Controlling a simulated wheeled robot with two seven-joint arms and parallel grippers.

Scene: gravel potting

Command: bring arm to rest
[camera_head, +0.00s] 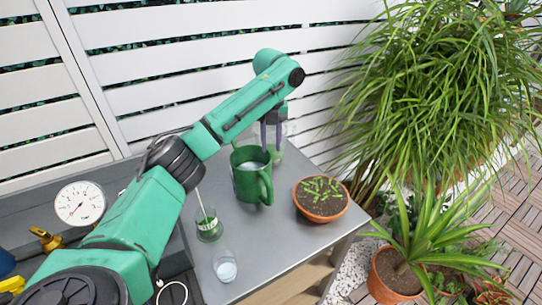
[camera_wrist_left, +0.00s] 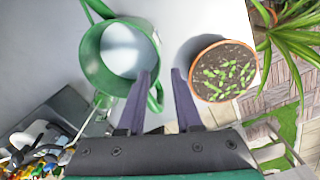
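My left gripper (camera_head: 272,145) hangs from the green arm with its two dark purple fingers pointing down, just behind and right of a green mug (camera_head: 248,184) holding something pale. In the left wrist view the fingers (camera_wrist_left: 164,72) stand apart with nothing between them. The mug (camera_wrist_left: 90,60) lies left of them there, and the left finger overlaps its rim in the picture; I cannot tell whether they touch. A terracotta pot of soil and seedlings (camera_head: 321,199) stands right of the mug and also shows right of the fingers (camera_wrist_left: 222,72). My right gripper is out of view.
A grey table (camera_head: 262,240) carries a glass with green contents and a thin stick (camera_head: 208,226), and a small glass with white contents (camera_head: 225,267). A round gauge (camera_head: 80,203) is at left. A potted plant (camera_head: 395,275) stands beyond the table's right edge; a white slatted fence (camera_head: 200,60) is behind.

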